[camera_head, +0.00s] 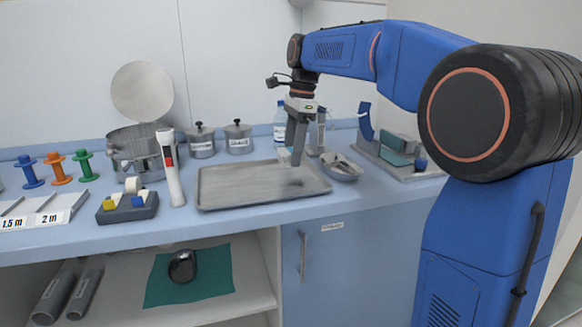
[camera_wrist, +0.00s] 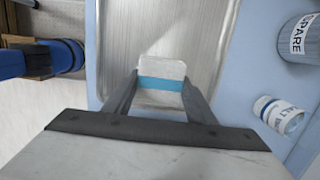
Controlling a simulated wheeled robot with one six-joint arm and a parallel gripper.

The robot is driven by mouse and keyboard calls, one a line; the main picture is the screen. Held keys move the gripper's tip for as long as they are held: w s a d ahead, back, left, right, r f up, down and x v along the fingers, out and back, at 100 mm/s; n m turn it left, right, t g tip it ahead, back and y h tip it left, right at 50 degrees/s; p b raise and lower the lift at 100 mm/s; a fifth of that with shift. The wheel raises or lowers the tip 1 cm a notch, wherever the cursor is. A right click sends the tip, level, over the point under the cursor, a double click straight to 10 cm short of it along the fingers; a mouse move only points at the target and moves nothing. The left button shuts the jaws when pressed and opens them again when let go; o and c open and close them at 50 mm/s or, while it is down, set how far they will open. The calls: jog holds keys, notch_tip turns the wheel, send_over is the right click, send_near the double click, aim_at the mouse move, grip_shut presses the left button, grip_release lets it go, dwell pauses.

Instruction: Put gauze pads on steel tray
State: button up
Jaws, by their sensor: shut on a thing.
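The gauze pads (camera_wrist: 161,70) are a small white pack with a blue band, held between the two fingers of my gripper (camera_wrist: 160,92) in the wrist view. In the head view my gripper (camera_head: 296,158) points down over the right back part of the steel tray (camera_head: 235,190). A pale bit of the pads (camera_head: 284,155) shows beside the fingers. The steel tray also fills the background behind the pads in the wrist view (camera_wrist: 205,35). Its visible surface looks empty. I cannot tell how large the gap between pads and tray is.
A metal kidney dish (camera_head: 343,168) stands close to the tray's right end. A white upright device (camera_head: 171,170) stands at its left. Two lidded pots (camera_head: 201,143) and a bottle (camera_head: 280,127) stand behind. A grey stand (camera_head: 395,160) is farther right.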

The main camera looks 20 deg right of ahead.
jog(key=shift+f, duration=2.15)
jog(key=shift+f, duration=0.1)
jog(key=o, duration=1)
jog(key=r, duration=0.4)
jog(key=d+r, duration=0.1)
jog(key=r, duration=0.7)
jog(key=shift+d, duration=0.35)
